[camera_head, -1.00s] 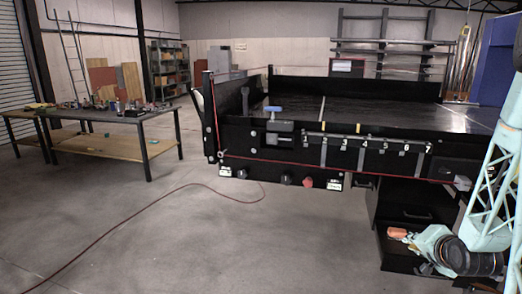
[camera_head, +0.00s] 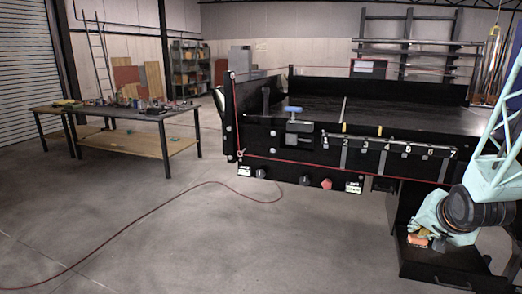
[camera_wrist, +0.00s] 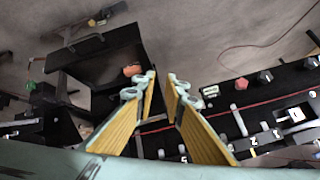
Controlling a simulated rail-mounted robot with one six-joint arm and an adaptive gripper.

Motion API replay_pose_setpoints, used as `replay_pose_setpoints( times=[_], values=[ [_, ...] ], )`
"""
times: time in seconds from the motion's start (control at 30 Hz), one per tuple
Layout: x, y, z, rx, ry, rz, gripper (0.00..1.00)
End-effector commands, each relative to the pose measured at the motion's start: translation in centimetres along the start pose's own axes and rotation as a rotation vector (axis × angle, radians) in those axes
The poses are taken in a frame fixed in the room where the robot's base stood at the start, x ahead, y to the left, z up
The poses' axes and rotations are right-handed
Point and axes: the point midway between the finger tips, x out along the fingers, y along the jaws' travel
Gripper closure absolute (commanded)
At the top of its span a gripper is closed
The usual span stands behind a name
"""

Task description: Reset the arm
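My gripper (camera_wrist: 163,112) shows in the wrist view as two yellow-padded fingers with a clear gap between them. It is open and nothing is held between the pads. In the head view my teal arm is at the right edge, in front of the right end of the conveyor bench (camera_head: 400,118).
An orange object (camera_head: 417,240) lies in the drawer; it also shows in the wrist view (camera_wrist: 132,70). A numbered strip with hooks (camera_head: 385,146) runs along the bench front. A worktable (camera_head: 130,112) with small items stands at left. A red hose (camera_head: 150,215) crosses the open floor.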

Motion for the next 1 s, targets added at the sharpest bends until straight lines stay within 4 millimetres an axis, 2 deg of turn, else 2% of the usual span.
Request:
replay_pose_setpoints(
  times=[0.2, 0.57, 1.0],
  values=[
    [-3.4, -2.1, 0.6, -0.067, -0.025, 0.017, 0.89],
    [-9.1, -4.7, 2.3, -0.166, -0.076, 0.042, 0.89],
    [-16.4, -7.1, 5.5, -0.283, -0.146, 0.055, 0.89]
  ],
)
